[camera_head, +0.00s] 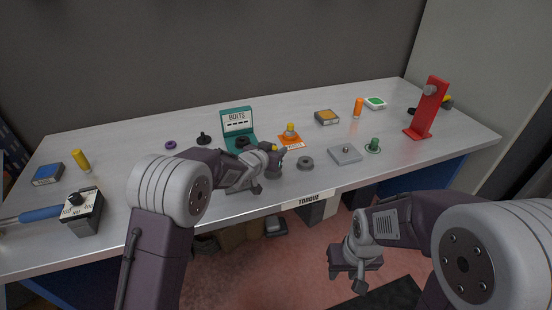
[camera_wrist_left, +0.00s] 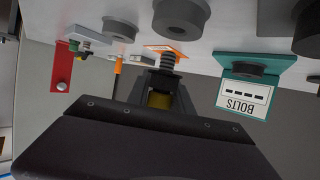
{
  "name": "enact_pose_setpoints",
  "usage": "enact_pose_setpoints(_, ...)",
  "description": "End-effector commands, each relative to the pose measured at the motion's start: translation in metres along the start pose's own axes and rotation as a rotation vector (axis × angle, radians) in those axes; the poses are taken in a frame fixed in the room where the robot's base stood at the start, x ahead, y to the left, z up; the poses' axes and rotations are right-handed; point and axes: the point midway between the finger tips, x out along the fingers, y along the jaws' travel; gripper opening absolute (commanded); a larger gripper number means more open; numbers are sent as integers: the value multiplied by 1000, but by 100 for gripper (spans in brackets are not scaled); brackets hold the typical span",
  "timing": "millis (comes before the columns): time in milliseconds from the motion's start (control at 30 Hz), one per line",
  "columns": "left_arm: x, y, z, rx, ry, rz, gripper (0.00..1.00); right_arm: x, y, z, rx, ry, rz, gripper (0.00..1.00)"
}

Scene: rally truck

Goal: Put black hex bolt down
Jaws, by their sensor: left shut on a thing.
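My left gripper (camera_head: 276,156) is over the front middle of the bench, shut on the black hex bolt. In the left wrist view the dark threaded shaft of the black hex bolt (camera_wrist_left: 167,63) sticks out past the fingertips (camera_wrist_left: 161,82); the fingers hide the rest. A teal tray marked BOLTS (camera_head: 237,121) stands behind and left of this gripper; it also shows in the wrist view (camera_wrist_left: 244,96). An orange pad (camera_head: 291,142) with a yellow-topped piece lies just beyond the gripper. My right gripper (camera_head: 354,272) hangs in front of the bench; its jaw opening is unclear.
A dark grey ring (camera_head: 305,163) and a grey plate (camera_head: 345,154) lie right of the left gripper. A black knobbed piece (camera_head: 203,138) and a purple ring (camera_head: 170,145) lie left of the tray. A red stand (camera_head: 428,108) is at the right.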

Motion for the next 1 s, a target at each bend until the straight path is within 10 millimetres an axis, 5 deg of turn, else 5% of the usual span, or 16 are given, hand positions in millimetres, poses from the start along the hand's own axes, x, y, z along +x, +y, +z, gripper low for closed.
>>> enact_pose_setpoints(167, 3, -3, 2, 0, 3, 2, 0, 0, 0, 0, 0, 0, 0, 36)
enact_pose_setpoints(400, 17, -3, 38, 0, -1, 2, 0, 12, 0, 1, 0, 0, 0, 36)
enact_pose_setpoints(800, 19, -3, 43, 1, 2, 1, 0, 15, 0, 2, 0, 0, 0, 36)
enact_pose_setpoints(833, 19, -3, 44, 1, 1, 1, 29, 15, 0, 2, 0, 0, 0, 36)
enact_pose_setpoints(900, 19, -3, 43, 1, 1, 1, 48, 14, 0, 2, 0, 0, 0, 36)
enact_pose_setpoints(1000, 19, -3, 43, 1, 1, 1, 48, 14, 0, 2, 0, 0, 0, 36)
